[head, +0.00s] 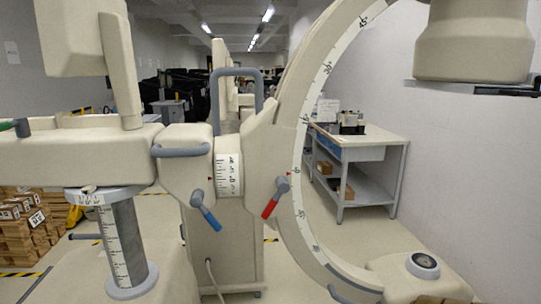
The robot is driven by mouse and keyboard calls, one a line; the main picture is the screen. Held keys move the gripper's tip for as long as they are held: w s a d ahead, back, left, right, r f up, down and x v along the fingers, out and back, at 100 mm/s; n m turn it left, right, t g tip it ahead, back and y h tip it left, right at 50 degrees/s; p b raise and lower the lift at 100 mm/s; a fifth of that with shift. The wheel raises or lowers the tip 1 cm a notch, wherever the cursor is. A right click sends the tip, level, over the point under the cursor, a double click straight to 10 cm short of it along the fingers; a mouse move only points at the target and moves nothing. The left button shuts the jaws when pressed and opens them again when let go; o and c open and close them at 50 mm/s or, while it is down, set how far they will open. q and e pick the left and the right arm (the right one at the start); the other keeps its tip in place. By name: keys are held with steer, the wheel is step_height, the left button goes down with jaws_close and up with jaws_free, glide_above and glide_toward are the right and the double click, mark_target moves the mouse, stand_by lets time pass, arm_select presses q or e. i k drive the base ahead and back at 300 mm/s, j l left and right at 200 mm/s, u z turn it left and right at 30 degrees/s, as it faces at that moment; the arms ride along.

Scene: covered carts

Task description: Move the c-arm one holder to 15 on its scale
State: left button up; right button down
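The cream c-arm (310,75) curves down the right of the head view. A white scale strip with numbers (327,69) runs along its arc; 45 and 30 read near its top, and the lower marks are hard to read. The holder (262,140) clasps the arc at its left side. A red-tipped lever (271,206) and a small red pointer are on it. Left of the holder is a drum with a white scale (228,174); its numbers are too small to read surely. A blue-tipped lever (207,214) hangs beside it. Neither of my grippers is in view.
A grey looped handle (236,72) rises behind the holder. A column with a vertical scale (122,240) stands at the lower left, beside stacked boxes (28,222). A white table (365,140) stands by the right wall. Some floor between table and c-arm is clear.

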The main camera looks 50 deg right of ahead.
mark_target(248, 164)
steer(key=l+z, duration=0.1)
steer(key=z, duration=0.9)
steer(key=l+z, duration=0.15)
steer(key=z, duration=0.35)
steer(key=i+j, duration=0.05)
